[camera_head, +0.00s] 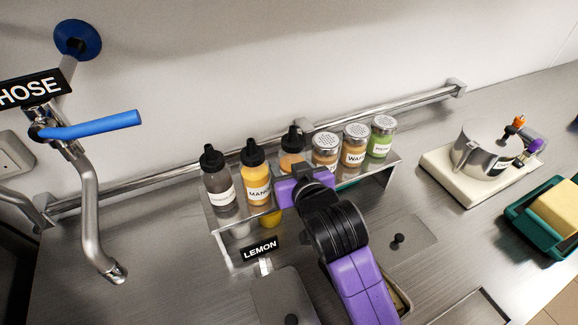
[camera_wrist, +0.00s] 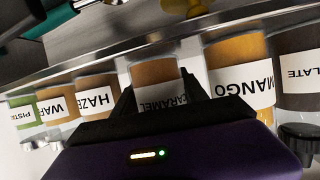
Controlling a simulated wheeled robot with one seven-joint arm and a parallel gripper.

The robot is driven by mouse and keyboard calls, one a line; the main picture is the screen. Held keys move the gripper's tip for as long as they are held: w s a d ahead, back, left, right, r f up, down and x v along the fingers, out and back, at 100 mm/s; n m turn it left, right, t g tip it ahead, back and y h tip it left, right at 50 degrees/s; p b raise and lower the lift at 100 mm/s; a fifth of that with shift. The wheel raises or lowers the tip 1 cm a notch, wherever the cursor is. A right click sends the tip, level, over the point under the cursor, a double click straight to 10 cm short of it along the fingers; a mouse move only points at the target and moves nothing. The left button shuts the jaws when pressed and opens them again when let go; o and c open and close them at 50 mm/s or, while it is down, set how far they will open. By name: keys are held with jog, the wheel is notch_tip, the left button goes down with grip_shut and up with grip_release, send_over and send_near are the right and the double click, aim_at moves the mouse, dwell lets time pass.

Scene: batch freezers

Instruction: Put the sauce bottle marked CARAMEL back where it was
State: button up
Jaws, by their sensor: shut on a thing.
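The CARAMEL sauce bottle (camera_head: 291,160) has orange-brown contents and a black cap. It is upright in the row on the raised steel shelf (camera_head: 226,222), between the MANGO bottle (camera_head: 256,180) and a jar marked HAZE... (camera_head: 325,152). My gripper (camera_wrist: 158,95) is shut on the CARAMEL bottle (camera_wrist: 153,72), with one black finger on each side and the label partly covered. The wrist view shows the row upside down. The bottle's base is in line with its neighbours; I cannot tell whether it touches the shelf. In the head view my purple gripper (camera_head: 299,188) hides its lower part.
A dark bottle marked ...LATE (camera_wrist: 298,68) stands beyond MANGO. WAF... (camera_head: 355,150) and green PIST... (camera_head: 382,138) jars stand on the other side. A wall rail (camera_head: 150,178) runs behind. A LEMON sign (camera_head: 260,248) stands in front. A lidded pot (camera_head: 487,150) is at right.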

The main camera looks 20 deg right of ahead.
jog(key=o, duration=1.3)
jog(key=shift+f, duration=0.15)
jog(key=shift+r, duration=0.3)
jog(key=shift+s, duration=0.35)
jog(key=v, duration=1.1)
jog(key=shift+s+a, duration=0.1)
